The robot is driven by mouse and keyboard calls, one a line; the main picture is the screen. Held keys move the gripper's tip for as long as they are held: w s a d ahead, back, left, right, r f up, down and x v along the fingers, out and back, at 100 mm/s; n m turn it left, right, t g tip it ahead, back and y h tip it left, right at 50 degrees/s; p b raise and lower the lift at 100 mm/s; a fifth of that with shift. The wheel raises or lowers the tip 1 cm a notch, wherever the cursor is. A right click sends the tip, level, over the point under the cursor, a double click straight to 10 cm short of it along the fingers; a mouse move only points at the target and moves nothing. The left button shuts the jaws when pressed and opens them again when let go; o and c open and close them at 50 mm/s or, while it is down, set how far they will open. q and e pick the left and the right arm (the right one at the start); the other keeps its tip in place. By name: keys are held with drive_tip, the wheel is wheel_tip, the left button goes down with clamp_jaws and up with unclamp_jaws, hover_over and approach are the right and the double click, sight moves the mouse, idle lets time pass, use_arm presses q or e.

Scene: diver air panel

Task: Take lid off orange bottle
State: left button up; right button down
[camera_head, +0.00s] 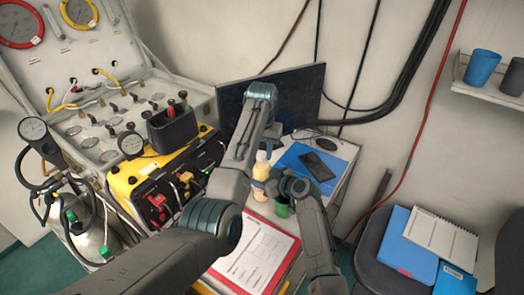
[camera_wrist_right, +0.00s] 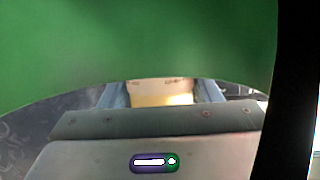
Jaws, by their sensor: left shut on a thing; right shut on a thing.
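The orange bottle (camera_head: 261,172) stands upright on the small table, with its pale lid (camera_head: 262,156) at the top. Whether the lid is seated or slightly raised I cannot tell. My left gripper (camera_head: 264,147) is above the bottle, shut on the lid; its fingers are mostly hidden by my own arm. My right gripper (camera_head: 270,184) reaches in from the right, low on the bottle, and is shut on it. In the right wrist view the bottle (camera_wrist_right: 165,99) shows as a yellow-orange patch between the blue fingers (camera_wrist_right: 160,97).
A green cup (camera_head: 283,208) stands close below my right gripper and fills the top of the right wrist view (camera_wrist_right: 140,45). A clipboard (camera_head: 258,255) lies in front. The yellow air panel (camera_head: 130,185) stands left.

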sight(262, 154)
use_arm(q)
drive_tip(key=shift+r, duration=0.25)
drive_tip(key=shift+r, duration=0.85)
use_arm(e)
drive_tip(key=shift+r, duration=0.1)
use_arm(q)
drive_tip(key=shift+r, duration=2)
use_arm(e)
drive_tip(key=shift+c, duration=1.9)
unclamp_jaws()
drive_tip(key=shift+s, duration=0.1)
